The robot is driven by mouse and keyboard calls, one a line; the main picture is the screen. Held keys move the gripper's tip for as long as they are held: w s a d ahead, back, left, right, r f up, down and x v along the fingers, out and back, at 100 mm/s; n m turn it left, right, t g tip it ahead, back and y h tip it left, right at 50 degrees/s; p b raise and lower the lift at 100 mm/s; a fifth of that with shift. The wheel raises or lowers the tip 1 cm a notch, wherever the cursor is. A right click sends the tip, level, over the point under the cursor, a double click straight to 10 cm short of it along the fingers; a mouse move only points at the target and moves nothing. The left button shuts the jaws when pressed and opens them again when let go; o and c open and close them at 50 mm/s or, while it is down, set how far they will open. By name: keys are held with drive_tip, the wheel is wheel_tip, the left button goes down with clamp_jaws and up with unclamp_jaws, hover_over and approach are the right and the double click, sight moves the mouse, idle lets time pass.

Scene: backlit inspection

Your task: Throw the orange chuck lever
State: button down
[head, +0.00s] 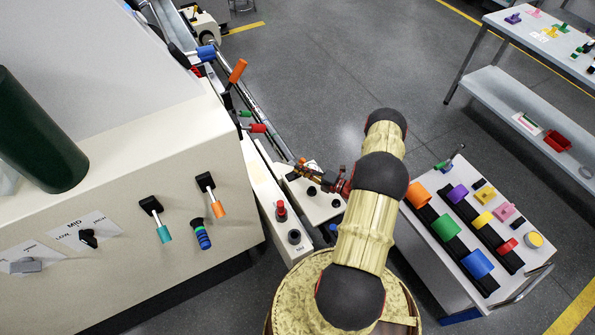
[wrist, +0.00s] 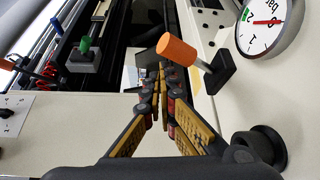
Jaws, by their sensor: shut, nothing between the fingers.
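In the wrist view an orange cylindrical handle (wrist: 177,49) sits on a short grey stem with a black base, fixed to a cream surface. My gripper (wrist: 158,72) is shut and empty, its fingertips just left of and below that handle. I cannot tell whether they touch. In the head view my gripper (head: 292,176) is over the machine's bed area. The head view shows two orange handles: an orange-tipped lever (head: 218,209) with a black base on the front panel, and an orange handle (head: 238,70) on a dark stem farther back. I cannot tell which one the wrist view shows.
A teal-tipped lever (head: 163,233) and a blue-banded knob (head: 201,234) are on the front panel. A red-tipped handle (head: 258,128) lies behind my gripper. A dial (wrist: 268,22) and a black knob (wrist: 266,146) flank the wrist view's right. A cart (head: 433,264) stands right.

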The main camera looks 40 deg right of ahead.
drive_tip(key=shift+d, duration=0.45)
idle(0.3)
drive_tip(key=shift+s, duration=0.1)
drive_tip(key=shift+s+d, duration=0.1)
drive_tip(key=shift+s, duration=0.1)
drive_tip(key=v, duration=1.1)
drive_tip(key=shift+s, duration=0.25)
